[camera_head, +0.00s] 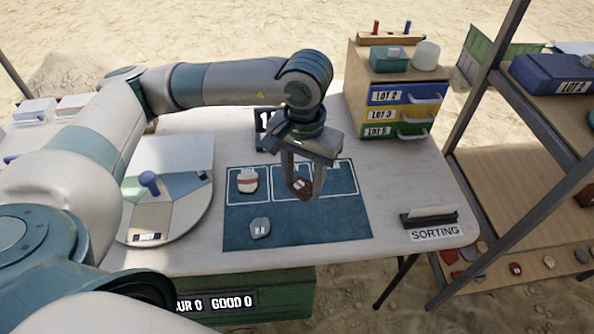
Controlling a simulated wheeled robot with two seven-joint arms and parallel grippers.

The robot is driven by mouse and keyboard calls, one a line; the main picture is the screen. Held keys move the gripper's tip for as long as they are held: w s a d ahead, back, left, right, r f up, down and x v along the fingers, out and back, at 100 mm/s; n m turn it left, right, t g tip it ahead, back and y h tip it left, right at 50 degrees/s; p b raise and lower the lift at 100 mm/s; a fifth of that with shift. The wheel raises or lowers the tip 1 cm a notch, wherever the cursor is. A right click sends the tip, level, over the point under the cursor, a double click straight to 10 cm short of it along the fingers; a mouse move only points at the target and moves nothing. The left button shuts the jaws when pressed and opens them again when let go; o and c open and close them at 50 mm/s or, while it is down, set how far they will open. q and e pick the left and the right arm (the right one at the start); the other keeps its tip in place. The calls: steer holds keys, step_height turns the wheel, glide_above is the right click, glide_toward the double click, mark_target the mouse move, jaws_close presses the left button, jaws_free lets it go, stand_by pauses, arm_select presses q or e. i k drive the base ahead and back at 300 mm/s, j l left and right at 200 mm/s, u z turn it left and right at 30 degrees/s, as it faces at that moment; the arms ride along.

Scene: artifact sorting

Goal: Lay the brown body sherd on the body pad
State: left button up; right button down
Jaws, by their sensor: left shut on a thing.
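My left gripper (303,190) reaches in from the left and hangs over the blue sorting mat (327,226). It is shut on a brown sherd (302,188) with a small white mark, held at the middle outlined pad (283,204). I cannot tell whether the sherd touches the mat. A pale sherd with a red band (248,182) lies on the left outlined pad. A grey sherd (260,227) lies on the mat's lower left part. The right outlined pad (343,180) looks empty. The pad labels are mostly hidden or unreadable. My right gripper is not in view.
A round tray (196,223) with a blue-knobbed tool stands left of the mat. A drawer cabinet (357,105) stands at the back right. A card holder (430,217) sits by the SORTING label. A shelf rack (481,175) stands further right.

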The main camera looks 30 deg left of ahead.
mark_target(151, 220)
steer(key=k+j+u, duration=0.1)
steer(key=u, duration=0.3)
steer(key=k+j+u, duration=0.1)
steer(key=u, duration=0.3)
steer(key=j+u, duration=0.2)
steer(key=u, duration=0.2)
